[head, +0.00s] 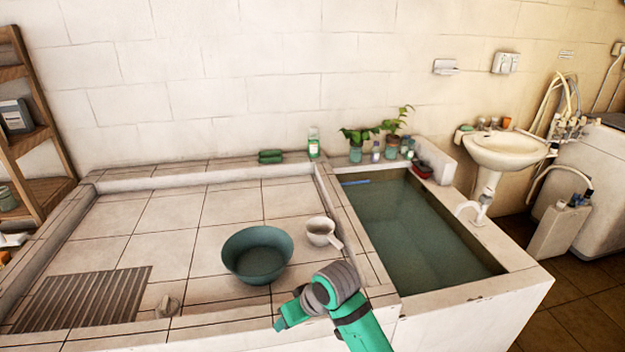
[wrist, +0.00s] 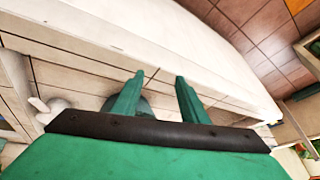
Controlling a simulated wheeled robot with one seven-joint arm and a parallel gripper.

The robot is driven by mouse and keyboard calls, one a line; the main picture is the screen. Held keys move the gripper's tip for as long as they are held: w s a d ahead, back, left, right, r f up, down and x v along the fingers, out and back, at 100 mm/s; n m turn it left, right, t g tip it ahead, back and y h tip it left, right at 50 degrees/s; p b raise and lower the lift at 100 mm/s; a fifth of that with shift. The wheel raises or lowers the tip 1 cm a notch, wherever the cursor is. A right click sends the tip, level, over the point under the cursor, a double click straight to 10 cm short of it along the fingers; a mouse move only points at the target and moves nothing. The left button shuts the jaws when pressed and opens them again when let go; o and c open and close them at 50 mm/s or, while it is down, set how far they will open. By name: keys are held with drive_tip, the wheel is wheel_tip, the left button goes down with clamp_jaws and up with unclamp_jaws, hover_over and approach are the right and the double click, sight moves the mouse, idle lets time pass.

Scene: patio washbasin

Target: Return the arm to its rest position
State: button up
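My arm (head: 350,308) shows at the bottom of the head view, bent over the front edge of the tiled basin, in front of the bowl and the dipper. In the wrist view my gripper (wrist: 159,76) has its two green fingers spread apart, with nothing between the tips. In the head view the gripper end (head: 284,318) points left and its fingers cannot be told apart. It looks clear of the bowl.
A teal bowl (head: 257,256) and a white dipper (head: 321,232) stand on the tiles. A stone plug-like piece (head: 167,306) lies near a drain grate (head: 85,299). A water-filled trough (head: 420,240) is right. Potted plants (head: 357,140) and bottles line the back ledge.

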drive_tip(key=a+r+m+t+y, duration=0.1)
drive_tip(key=a+m+t+y, duration=0.5)
drive_tip(key=a, duration=0.9)
drive_tip(key=s+d+f+m+t+h, duration=0.3)
drive_tip(key=s+d+f+h, duration=0.15)
drive_tip(key=s, duration=0.65)
drive_tip(key=s+d+f+m+t+h, duration=0.2)
drive_tip(key=s+d+f+h, duration=0.3)
drive_tip(key=s, duration=0.5)
drive_tip(key=s+d+r+n, duration=0.1)
drive_tip(key=s+d+n, duration=0.1)
drive_tip(key=s+d, duration=0.3)
drive_tip(key=s+d+r+n+t+h, duration=0.1)
drive_tip(key=s+d, duration=0.4)
drive_tip(key=s, duration=0.8)
drive_tip(key=shift+s+d+r+n, duration=0.2)
drive_tip(key=shift+d+r+n, duration=0.2)
drive_tip(key=shift+r+n, duration=0.3)
